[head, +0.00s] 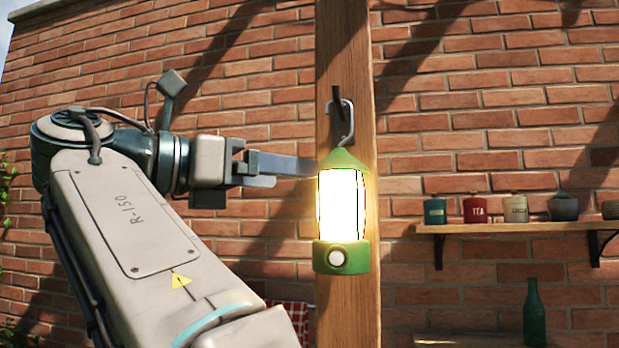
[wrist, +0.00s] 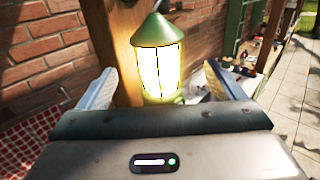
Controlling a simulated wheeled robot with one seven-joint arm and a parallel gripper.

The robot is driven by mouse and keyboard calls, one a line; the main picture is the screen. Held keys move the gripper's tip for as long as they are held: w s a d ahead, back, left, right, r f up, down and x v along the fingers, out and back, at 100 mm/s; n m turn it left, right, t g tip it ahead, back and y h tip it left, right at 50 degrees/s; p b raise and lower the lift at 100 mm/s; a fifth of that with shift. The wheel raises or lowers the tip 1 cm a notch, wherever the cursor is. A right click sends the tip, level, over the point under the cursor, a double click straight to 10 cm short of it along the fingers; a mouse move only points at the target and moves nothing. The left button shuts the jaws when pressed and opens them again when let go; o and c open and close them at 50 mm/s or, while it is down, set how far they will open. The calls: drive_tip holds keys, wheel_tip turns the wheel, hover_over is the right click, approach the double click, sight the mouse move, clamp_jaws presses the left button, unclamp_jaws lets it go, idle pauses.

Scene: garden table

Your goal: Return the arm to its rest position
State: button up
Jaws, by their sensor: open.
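My gripper (head: 285,172) is beside the upper left of a lit green lantern (head: 342,259) in the head view, with its fingers pointing toward the post. The lantern hangs by its wire handle from a hook (head: 342,112) on a wooden post (head: 346,45). In the wrist view, the two fingers of my gripper (wrist: 165,88) stand wide apart, and the lantern (wrist: 158,37) shows between and beyond them. I cannot tell the exact gap between fingers and lantern. The jaws are open and hold nothing.
A brick wall (head: 250,80) stands behind. At the right, a wall shelf (head: 500,228) bears several tins and a pot. A green bottle (head: 534,315) stands below it. A red checked cloth (head: 290,312) shows low behind my arm. Paving (wrist: 290,110) lies at the right in the wrist view.

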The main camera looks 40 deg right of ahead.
drive_tip(key=shift+a+b, duration=0.35)
drive_tip(key=shift+a, duration=0.55)
drive_tip(key=w+d+f+t+y+b, duration=0.1)
drive_tip(key=w+f+t+y, duration=0.25)
drive_tip(key=f, duration=0.95)
drive_tip(key=w+d+f+t+y+b, duration=0.1)
drive_tip(key=w+f+t+y, duration=0.3)
drive_tip(key=f, duration=1)
drive_tip(key=s+a+f+m+y, duration=0.2)
drive_tip(key=f+m, duration=0.3)
drive_tip(key=f, duration=0.6)
drive_tip(key=s+a+f+m+g+y+b, duration=0.1)
drive_tip(key=s+a+f+m+y, duration=0.2)
drive_tip(key=f, duration=0.8)
drive_tip(key=s+a+f+m+g+y+b, duration=0.1)
drive_tip(key=s+a+f+m+y, duration=0.2)
drive_tip(key=f+m, duration=0.6)
wheel_tip(320, 180, down, 2)
drive_tip(key=shift+s+a+f+y, duration=0.1)
drive_tip(key=shift+s+a+y, duration=0.05)
drive_tip(key=shift+s+y, duration=1.05)
drive_tip(key=shift+g, duration=0.25)
